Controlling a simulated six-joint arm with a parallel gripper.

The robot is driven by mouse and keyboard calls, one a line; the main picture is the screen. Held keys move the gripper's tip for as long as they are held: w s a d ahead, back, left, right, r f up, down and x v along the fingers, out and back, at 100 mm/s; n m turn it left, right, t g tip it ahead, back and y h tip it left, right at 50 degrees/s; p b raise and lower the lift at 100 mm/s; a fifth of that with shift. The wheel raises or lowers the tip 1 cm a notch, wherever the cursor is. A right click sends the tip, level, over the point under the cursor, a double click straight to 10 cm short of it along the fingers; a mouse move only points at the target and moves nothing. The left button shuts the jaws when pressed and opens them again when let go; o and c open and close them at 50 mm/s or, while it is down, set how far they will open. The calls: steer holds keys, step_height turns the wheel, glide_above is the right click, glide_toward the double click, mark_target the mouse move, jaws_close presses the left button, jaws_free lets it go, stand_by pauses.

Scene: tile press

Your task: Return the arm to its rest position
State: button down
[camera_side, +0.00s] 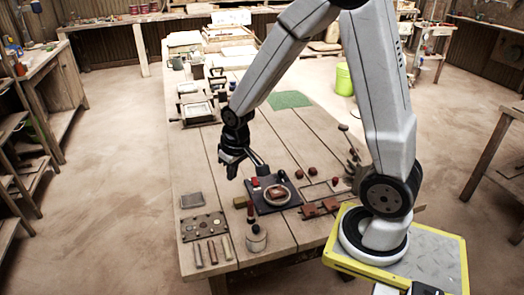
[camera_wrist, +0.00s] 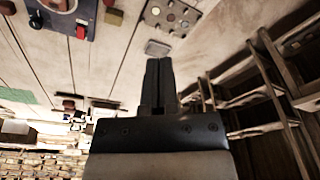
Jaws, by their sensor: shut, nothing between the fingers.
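My gripper (camera_side: 232,170) hangs over the wooden table, to the left of the dark tile press and apart from it. In the wrist view its two fingers (camera_wrist: 159,62) are closed together with nothing between them. The press (camera_side: 272,194) has a dark base with a round, ring-shaped part and a reddish piece in it, and a lever reaching toward my gripper. In the wrist view part of the press (camera_wrist: 62,14) shows at the upper left.
A plate with round pieces (camera_side: 204,227), a grey block (camera_side: 192,200), several sticks and a pot (camera_side: 256,240) stand near the table's front. Red-brown blocks (camera_side: 320,208) lie to the right. A green mat (camera_side: 290,99) lies farther back. The table's middle left is clear.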

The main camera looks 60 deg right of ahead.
steer(key=s+a+r+n, duration=0.1)
steer(key=s+a+n, duration=0.1)
steer(key=s+a, duration=0.3)
steer(key=shift+s+a+r+t, duration=0.25)
steer(key=shift+s+r+t, duration=0.1)
steer(key=shift+s, duration=0.9)
